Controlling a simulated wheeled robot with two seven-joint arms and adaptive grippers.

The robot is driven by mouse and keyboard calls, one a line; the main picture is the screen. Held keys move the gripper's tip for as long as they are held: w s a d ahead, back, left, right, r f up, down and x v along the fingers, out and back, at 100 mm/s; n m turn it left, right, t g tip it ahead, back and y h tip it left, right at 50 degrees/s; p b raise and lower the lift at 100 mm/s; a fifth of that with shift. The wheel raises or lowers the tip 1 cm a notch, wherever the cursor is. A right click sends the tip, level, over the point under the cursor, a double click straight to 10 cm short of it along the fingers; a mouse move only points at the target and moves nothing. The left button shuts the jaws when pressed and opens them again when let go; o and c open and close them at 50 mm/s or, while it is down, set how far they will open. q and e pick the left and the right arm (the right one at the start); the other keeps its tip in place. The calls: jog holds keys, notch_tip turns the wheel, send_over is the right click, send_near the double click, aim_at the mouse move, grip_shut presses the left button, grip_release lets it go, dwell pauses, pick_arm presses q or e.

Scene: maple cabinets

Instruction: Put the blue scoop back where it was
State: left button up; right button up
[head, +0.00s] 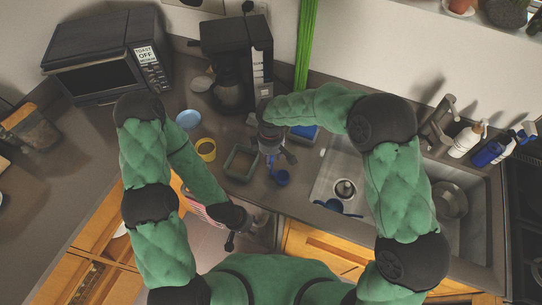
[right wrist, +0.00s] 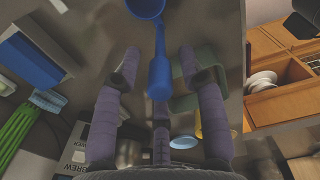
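The blue scoop (head: 281,178) is at the counter's front, below my right gripper (head: 274,155) in the head view. In the right wrist view the scoop's handle (right wrist: 160,75) points between the spread fingers of my right gripper (right wrist: 158,65), with a gap on each side. Its bowl is at the top edge, partly cut off. I cannot tell whether the scoop touches the counter. My left gripper (head: 246,229) is low in front of the counter, fingers apart and empty.
A yellow ring-shaped item (head: 206,149) and a light blue dish (head: 188,119) stand left of the tray. A coffee maker (head: 235,62) is behind. A blue box (head: 303,132) is near my right forearm. The sink (head: 325,185) lies to the right.

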notch_tip(320, 180, up, 12)
jog(key=shift+r, duration=0.2)
dwell(0.6)
